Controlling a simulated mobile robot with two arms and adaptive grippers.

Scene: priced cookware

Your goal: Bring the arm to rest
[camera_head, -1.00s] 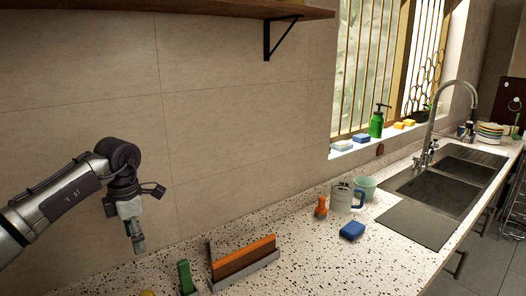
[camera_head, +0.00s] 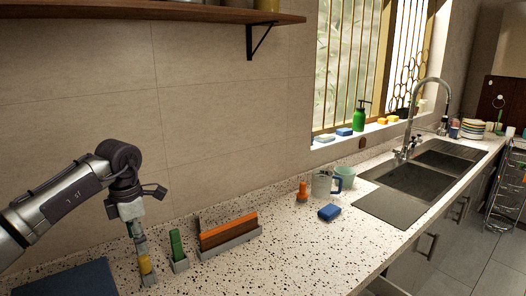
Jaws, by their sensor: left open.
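My left arm comes in from the left. Its gripper (camera_head: 138,246) points down in front of the tiled wall, over the left part of the speckled counter (camera_head: 290,250). The gripper is open, and I see nothing held in it. In the picture its tips overlap a small yellow item in a grey holder (camera_head: 149,278); whether they touch cannot be told. My right gripper is not in view.
Right of the gripper stand a green item (camera_head: 176,244) in a holder and a grey rack with orange and brown boards (camera_head: 229,232). Farther right are an orange item (camera_head: 302,191), a mug (camera_head: 322,184), a blue sponge (camera_head: 329,212) and the sink (camera_head: 408,178). A dark blue slab (camera_head: 70,281) lies lower left.

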